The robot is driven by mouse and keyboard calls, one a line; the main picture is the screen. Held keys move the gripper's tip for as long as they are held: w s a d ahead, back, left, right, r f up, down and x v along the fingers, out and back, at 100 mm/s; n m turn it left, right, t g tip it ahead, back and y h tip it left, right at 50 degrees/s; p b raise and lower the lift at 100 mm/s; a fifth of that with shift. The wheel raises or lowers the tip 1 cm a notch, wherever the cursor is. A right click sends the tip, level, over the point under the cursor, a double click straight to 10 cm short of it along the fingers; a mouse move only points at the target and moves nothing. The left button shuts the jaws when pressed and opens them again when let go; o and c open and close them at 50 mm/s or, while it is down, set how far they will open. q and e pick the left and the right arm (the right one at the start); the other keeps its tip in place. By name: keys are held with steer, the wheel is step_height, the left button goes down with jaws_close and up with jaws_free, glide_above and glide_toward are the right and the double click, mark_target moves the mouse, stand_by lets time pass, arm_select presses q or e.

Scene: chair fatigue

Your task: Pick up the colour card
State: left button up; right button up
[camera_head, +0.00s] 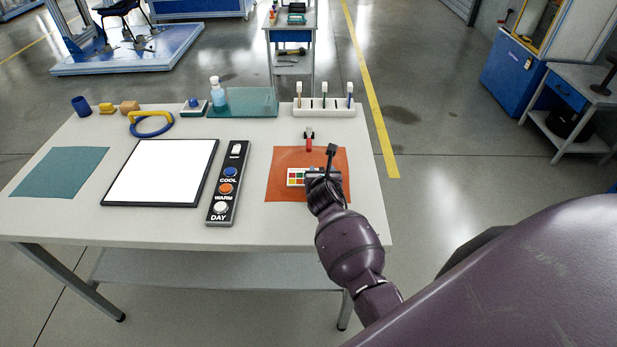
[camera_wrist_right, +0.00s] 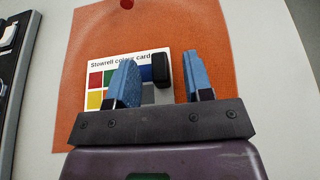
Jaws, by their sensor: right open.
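The colour card (camera_head: 296,177), white with several coloured squares, lies on the orange mat (camera_head: 283,160) at the right of the table. My right gripper (camera_head: 323,173) is over the card's right part and hides some of it. In the right wrist view the card (camera_wrist_right: 98,67) shows behind the left finger, its printed title partly covered. A black upright tab (camera_wrist_right: 161,70) on or beside the card stands between the two blue fingers of my right gripper (camera_wrist_right: 162,78). The fingers are apart, with a visible gap at the tab. My left gripper is not in view.
A small red and black object (camera_head: 308,141) stands at the mat's back edge. A black control strip (camera_head: 228,182) and a white panel (camera_head: 160,172) lie left of the mat. A white rack (camera_head: 324,106) with brushes stands behind. Bare tabletop surrounds the mat.

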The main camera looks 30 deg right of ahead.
steer(key=shift+c, duration=0.2)
jaws_close()
